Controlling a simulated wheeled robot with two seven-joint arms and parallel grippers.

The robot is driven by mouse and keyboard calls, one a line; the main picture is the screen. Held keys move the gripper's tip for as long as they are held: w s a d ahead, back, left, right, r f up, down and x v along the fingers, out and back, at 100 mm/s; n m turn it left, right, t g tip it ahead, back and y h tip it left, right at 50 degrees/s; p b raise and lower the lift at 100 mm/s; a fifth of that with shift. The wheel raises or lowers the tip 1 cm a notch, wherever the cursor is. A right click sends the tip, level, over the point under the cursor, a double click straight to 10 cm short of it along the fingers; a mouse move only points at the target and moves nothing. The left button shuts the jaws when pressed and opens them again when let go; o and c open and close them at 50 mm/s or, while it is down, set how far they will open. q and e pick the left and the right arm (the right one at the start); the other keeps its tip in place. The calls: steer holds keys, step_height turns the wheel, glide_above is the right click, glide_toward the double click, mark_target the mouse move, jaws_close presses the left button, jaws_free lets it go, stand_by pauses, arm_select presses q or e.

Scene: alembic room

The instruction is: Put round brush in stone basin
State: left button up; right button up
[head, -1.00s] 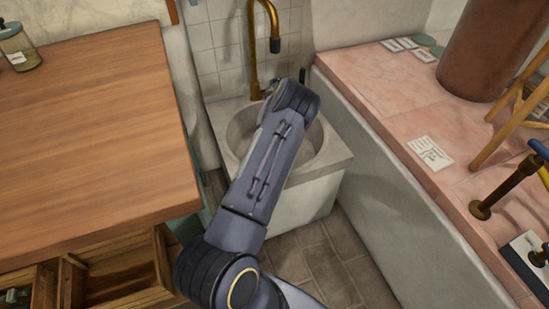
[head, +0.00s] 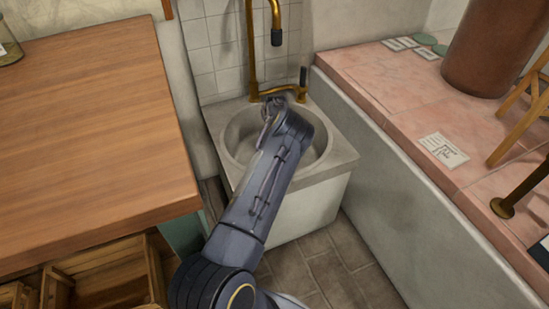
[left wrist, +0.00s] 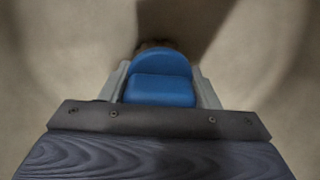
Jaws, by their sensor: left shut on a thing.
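The stone basin (head: 232,150) is a pale square block with a round bowl, below the brass tap. My left arm reaches over it, and its wrist covers part of the bowl. In the left wrist view my left gripper (left wrist: 162,84) is shut on the round brush (left wrist: 160,88), which shows as a blue body with a little brown at its far end. Pale basin surface (left wrist: 60,60) fills the view beyond the brush. I cannot tell whether the brush touches the bowl. The brush is hidden in the head view. My right gripper is not in view.
A brass tap (head: 252,50) rises behind the basin. A pink tiled ledge (head: 400,95) with a brown cylinder (head: 490,50) runs along the right.

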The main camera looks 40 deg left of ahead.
arm_select(q)
steer(key=shift+f, duration=0.9)
steer(key=shift+r, duration=0.15)
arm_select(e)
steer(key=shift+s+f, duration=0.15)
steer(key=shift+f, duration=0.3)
arm_select(q)
steer(key=shift+f, duration=0.2)
steer(key=o, duration=1)
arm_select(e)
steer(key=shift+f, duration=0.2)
arm_select(q)
steer(key=shift+r, duration=0.1)
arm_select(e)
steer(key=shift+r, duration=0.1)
